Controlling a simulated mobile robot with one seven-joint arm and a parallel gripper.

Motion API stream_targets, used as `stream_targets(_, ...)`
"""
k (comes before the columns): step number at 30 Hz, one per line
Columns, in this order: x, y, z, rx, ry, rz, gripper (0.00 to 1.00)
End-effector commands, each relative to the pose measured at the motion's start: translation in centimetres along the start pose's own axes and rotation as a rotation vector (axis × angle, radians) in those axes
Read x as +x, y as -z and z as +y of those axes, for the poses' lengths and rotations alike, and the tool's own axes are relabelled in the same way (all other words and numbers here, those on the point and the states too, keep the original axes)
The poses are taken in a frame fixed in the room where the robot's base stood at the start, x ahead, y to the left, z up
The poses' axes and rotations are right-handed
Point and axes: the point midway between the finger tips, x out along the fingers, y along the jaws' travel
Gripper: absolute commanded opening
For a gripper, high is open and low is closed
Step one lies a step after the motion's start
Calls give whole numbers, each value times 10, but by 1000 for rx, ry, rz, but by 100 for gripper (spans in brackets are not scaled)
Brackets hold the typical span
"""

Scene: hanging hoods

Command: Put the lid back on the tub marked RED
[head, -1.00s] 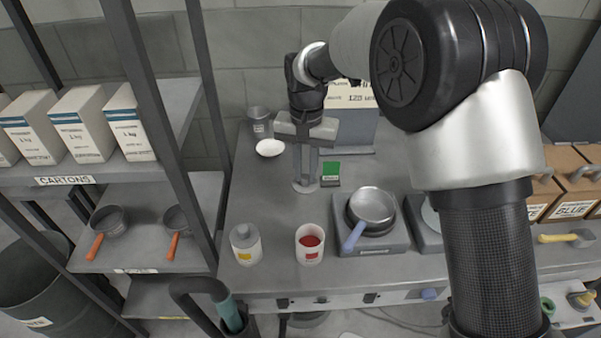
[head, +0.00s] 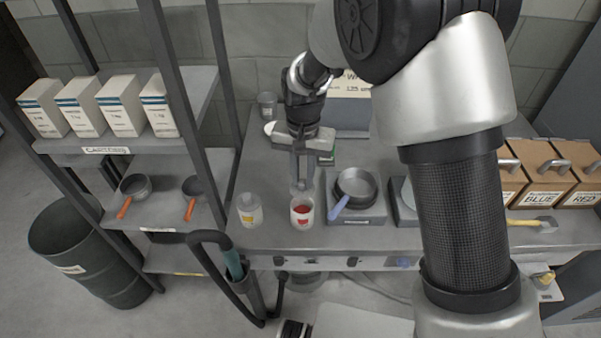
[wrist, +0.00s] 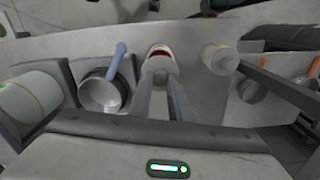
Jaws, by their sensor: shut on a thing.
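The tub with the red label (head: 302,219) stands open on the bench near its front edge, with red contents showing. It also shows in the wrist view (wrist: 161,51), just beyond my fingertips. My gripper (head: 302,184) points down, just behind and above this tub in the head view. It is shut on a flat grey lid (head: 300,188), which is small and partly hidden by the fingers. In the wrist view the fingers hide most of the lid. Whether the lid touches the tub cannot be told.
A pan with a blue handle (head: 356,186) sits on a burner to the right. A shelf rack (head: 160,140) stands at left; BLUE and RED boxes (head: 577,185) are at right.

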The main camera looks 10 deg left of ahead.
Motion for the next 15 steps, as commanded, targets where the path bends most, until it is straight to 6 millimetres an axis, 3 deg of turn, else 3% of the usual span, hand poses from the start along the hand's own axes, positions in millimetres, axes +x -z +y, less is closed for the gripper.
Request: stream_targets(15, 50, 0, 0, -1, 0, -1, 0)
